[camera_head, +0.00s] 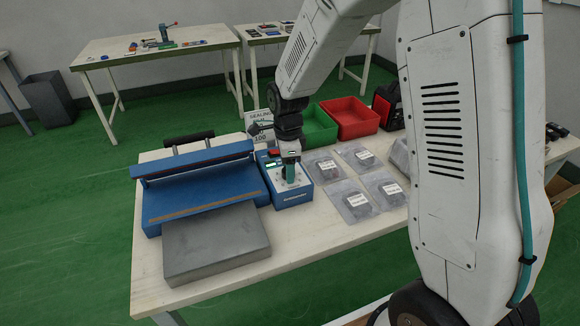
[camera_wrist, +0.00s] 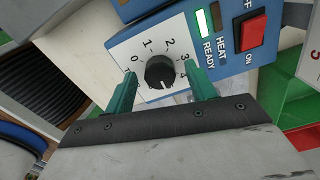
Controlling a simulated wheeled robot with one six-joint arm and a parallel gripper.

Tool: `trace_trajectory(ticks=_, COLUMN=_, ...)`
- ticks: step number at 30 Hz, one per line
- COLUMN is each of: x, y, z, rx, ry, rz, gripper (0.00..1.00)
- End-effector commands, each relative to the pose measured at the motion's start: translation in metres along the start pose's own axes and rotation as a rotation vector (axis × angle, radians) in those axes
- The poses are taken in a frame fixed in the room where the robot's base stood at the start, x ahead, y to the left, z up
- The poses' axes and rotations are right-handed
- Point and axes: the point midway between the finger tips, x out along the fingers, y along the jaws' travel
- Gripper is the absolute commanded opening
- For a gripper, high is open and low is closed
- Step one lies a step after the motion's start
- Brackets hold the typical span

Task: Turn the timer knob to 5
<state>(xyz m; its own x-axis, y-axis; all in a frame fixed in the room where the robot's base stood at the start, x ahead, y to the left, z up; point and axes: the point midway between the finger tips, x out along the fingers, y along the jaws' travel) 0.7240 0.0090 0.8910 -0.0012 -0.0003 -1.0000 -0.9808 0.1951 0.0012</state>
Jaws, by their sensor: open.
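The timer knob (camera_wrist: 160,72) is black and round, on a white dial with the numbers 0 to 4 readable around it. A 5 is not readable. A small pale mark shows at the knob's lower edge. The dial is on a blue control box (camera_head: 295,197), at the right end of the sealer. My gripper (camera_head: 290,174) points down over this box. In the wrist view its green fingers (camera_wrist: 160,74) are open, one on each side of the knob, with visible gaps. The knob is hidden by my gripper in the head view.
A red ON/OFF switch (camera_wrist: 251,33) and a lit green indicator (camera_wrist: 201,22) sit near the dial. The blue sealer (camera_head: 195,185) and grey plate (camera_head: 215,243) lie left. Bagged parts (camera_head: 358,203) lie right; green (camera_head: 318,126) and red (camera_head: 352,117) bins stand behind.

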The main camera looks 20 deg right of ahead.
Motion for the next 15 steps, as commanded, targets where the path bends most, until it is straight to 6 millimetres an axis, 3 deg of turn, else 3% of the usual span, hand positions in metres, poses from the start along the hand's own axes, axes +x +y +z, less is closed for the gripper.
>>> trace_trajectory(ticks=9, x=-0.052, y=-0.001, z=0.000, rx=0.000, ry=-0.001, rz=-0.005, gripper=0.56)
trace_trajectory(ticks=15, x=-0.071, y=0.000, z=0.000, rx=0.000, ry=0.000, rz=-0.002, gripper=0.56)
